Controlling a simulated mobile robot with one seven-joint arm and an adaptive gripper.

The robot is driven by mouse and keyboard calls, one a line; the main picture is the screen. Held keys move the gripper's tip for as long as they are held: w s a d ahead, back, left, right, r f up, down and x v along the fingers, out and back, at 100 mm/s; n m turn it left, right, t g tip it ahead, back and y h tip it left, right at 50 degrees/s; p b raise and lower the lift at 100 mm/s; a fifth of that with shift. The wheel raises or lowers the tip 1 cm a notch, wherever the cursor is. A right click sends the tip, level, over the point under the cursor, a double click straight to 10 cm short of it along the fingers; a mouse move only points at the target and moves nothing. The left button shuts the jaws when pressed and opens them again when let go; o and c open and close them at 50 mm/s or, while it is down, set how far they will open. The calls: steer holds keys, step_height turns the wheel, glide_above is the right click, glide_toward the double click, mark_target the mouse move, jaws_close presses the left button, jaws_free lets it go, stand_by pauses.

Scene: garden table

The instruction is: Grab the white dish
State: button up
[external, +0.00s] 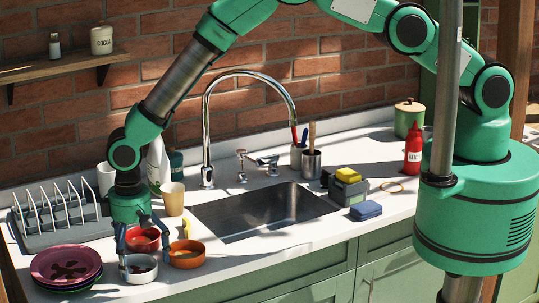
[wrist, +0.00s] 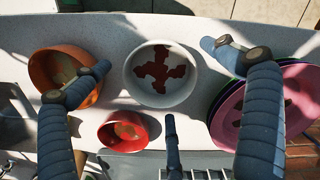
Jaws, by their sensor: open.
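The white dish (external: 140,276) is a round bowl with brown stains inside, near the counter's front edge. In the wrist view the white dish (wrist: 141,94) lies in the upper middle, between my spread fingers. My gripper (external: 143,243) is open and points down over the group of bowls. In the wrist view my gripper (wrist: 158,70) has one finger left of the dish, one to the right and a third below it. Nothing is held. I cannot tell whether any finger touches the dish.
An orange bowl (external: 187,260) and a red bowl (external: 133,246) stand close to the dish. Stacked plates, pink on top (external: 50,262), lie left of it. A dish rack (external: 45,238) stands behind, and the sink (external: 240,225) is to the right.

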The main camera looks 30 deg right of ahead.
stand_by(0.3)
steer(key=c, duration=1.3)
steer(key=shift+r, duration=0.1)
steer(key=shift+c, duration=0.2)
step_height(320, 180, up, 10)
steer(key=b, duration=0.1)
